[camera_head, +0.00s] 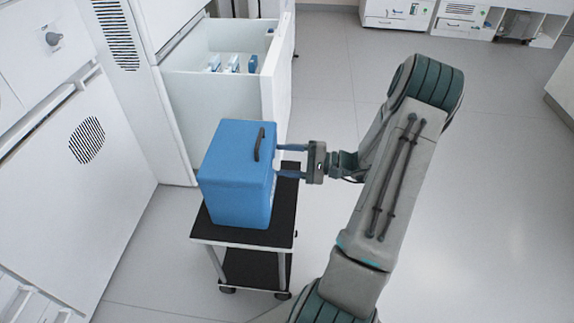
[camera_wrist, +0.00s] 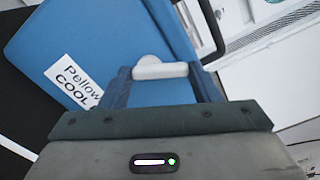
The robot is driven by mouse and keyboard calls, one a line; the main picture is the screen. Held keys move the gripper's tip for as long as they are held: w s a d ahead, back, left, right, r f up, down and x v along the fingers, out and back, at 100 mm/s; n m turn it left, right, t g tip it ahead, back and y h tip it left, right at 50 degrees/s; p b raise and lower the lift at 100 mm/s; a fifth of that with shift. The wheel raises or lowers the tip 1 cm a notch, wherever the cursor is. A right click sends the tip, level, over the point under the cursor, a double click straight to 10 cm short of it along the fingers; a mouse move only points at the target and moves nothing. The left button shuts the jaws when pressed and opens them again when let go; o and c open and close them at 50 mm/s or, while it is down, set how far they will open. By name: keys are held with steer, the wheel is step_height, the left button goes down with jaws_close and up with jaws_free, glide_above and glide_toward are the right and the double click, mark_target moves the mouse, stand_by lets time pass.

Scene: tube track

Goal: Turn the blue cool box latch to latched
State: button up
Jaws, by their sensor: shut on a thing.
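The blue cool box (camera_head: 236,172) stands upright on a small black-topped cart, with a dark handle (camera_head: 259,145) on its lid. In the wrist view the box (camera_wrist: 100,35) fills the upper left and carries a white label (camera_wrist: 73,80). Its white latch (camera_wrist: 160,69), a short bar with a rounded pivot, lies crosswise between my fingers. My gripper (camera_head: 278,160) reaches the box's right face from the right, and its blue fingers are shut on the latch, as the wrist view (camera_wrist: 162,78) shows.
The cart (camera_head: 226,234) has a lower black shelf and wheels. Behind the box, an open white drawer (camera_head: 205,95) holds several blue and white items. White cabinets (camera_head: 75,190) line the left. The floor (camera_head: 480,180) on the right is clear.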

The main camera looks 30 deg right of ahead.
steer(key=n+b, duration=0.2)
steer(key=n, duration=0.1)
steer(key=n+b, duration=0.1)
steer(key=n, duration=0.1)
steer(key=shift+s+a+b, duration=0.1)
steer(key=shift+s+b, duration=0.15)
steer(key=shift+b, duration=0.05)
stand_by(0.4)
steer(key=o, duration=1)
steer(key=p+v, duration=0.2)
steer(key=v, duration=1.2)
steer(key=shift+a, duration=0.1)
